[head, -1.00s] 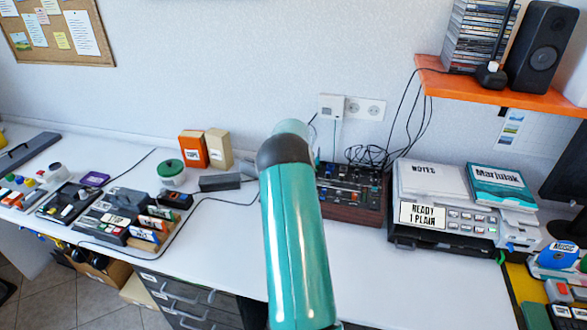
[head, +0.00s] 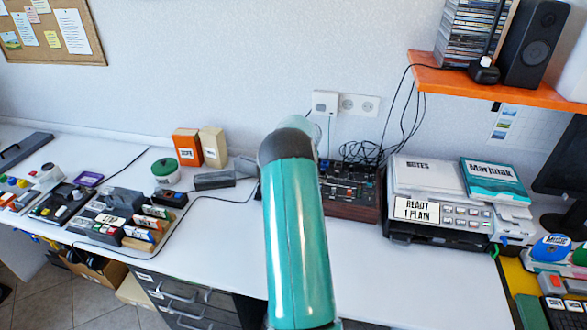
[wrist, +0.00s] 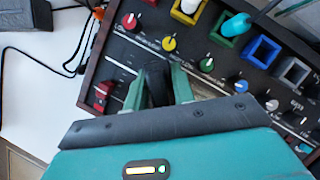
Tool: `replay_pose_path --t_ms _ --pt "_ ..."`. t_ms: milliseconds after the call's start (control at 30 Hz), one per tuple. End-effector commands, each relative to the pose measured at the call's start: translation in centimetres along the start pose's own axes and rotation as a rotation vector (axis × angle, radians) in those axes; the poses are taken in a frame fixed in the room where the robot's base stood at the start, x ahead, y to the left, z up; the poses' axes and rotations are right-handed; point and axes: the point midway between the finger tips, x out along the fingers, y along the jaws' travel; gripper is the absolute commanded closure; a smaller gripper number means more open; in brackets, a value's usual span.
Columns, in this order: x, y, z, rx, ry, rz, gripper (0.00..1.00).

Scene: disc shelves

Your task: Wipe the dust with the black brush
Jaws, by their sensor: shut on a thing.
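My gripper (wrist: 158,84) shows in the wrist view with its two green fingers closed on a dark, upright thing, likely the black brush (wrist: 156,74). The lower part of what it holds is hard to make out. It is over the front part of a dark mixer panel (wrist: 120,62) with coloured knobs; contact with the panel cannot be told. A dull brownish-grey patch right of the fingers may be dust (wrist: 222,88). In the head view the mixer (head: 350,208) stands on the white desk, partly behind my teal arm, which hides my gripper.
A printer (head: 435,235) with papers stands right of the mixer, below an orange shelf (head: 510,84). Black cables lie behind the mixer. A grey object (head: 214,180), a green-lidded jar (head: 165,172) and small boxes stand to the left. The desk front (head: 210,245) is clear.

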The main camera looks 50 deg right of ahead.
Motion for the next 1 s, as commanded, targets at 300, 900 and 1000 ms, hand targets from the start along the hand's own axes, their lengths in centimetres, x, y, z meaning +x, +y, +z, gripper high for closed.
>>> replay_pose_path --t_ms 300,900,1000 --pt "-0.4 -1.6 -1.3 0.002 0.0 -0.001 0.93" --pt "-1.0 -4.3 -3.5 0.002 0.001 0.0 0.93" --pt "-1.1 -5.0 -4.1 0.003 0.002 0.0 0.93"
